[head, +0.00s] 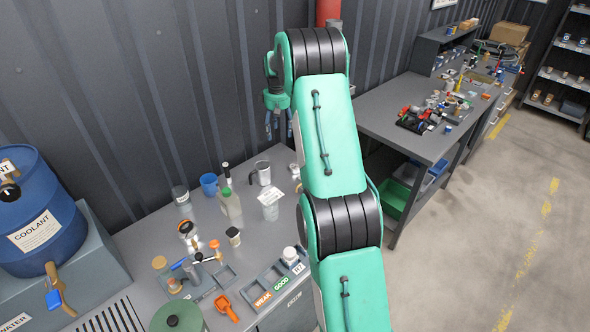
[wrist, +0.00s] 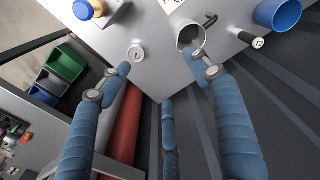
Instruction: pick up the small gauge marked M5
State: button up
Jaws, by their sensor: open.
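A small round gauge with a white dial (wrist: 136,52) stands near the table edge in the wrist view. Its marking is too small to read, so I cannot confirm M5. My gripper (wrist: 168,78) is open and empty, with its blue fingers spread. The left fingertip is just below the gauge in the picture; I cannot tell whether they touch. The right fingertip overlaps a grey metal mug (wrist: 191,37). In the head view my gripper (head: 278,128) hangs above the far edge of the table, and I cannot make out the gauge for certain there.
The mug also shows in the head view (head: 262,172). A red pipe (wrist: 125,125) rises behind the table. The wall (head: 180,80) is close.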

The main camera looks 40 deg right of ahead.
jog(key=d+f, duration=0.9)
jog(key=f, duration=0.2)
jog(key=shift+s+d+f+g+p, duration=0.25)
jog(key=shift+d+f+g+p, duration=0.05)
jog(key=shift+d+p, duration=0.1)
jog(key=shift+f, duration=0.15)
send_over(295, 167)
jog(key=shift+d+f, duration=0.15)
jog(key=shift+f, duration=1.95)
jog(key=shift+d+f, duration=0.1)
jog(key=shift+f, duration=1.95)
jog(key=shift+f, duration=0.1)
jog(key=shift+a+f, duration=0.1)
jog(key=shift+f, duration=2.4)
jog(key=c, duration=1.3)
